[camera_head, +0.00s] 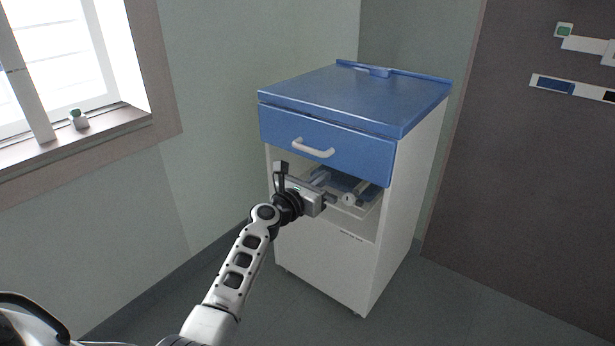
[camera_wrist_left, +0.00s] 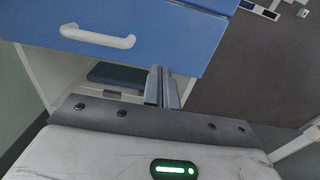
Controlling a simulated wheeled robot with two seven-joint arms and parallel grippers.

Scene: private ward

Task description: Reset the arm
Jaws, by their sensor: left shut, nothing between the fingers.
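My left gripper (camera_head: 328,196) is in front of the open compartment of a blue and white bedside cabinet (camera_head: 408,190). In the left wrist view the fingers (camera_wrist_left: 161,88) are together with nothing between them, below the blue drawer front. My left arm reaches up from the bottom of the head view. My right gripper is not in view.
The cabinet's blue drawer (camera_head: 330,145) has a white handle (camera_head: 312,148) and looks shut. Inside the open compartment lies a blue item (camera_wrist_left: 115,75). A window sill with a small potted plant (camera_head: 78,119) is at left. Floor to the left of the cabinet is clear.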

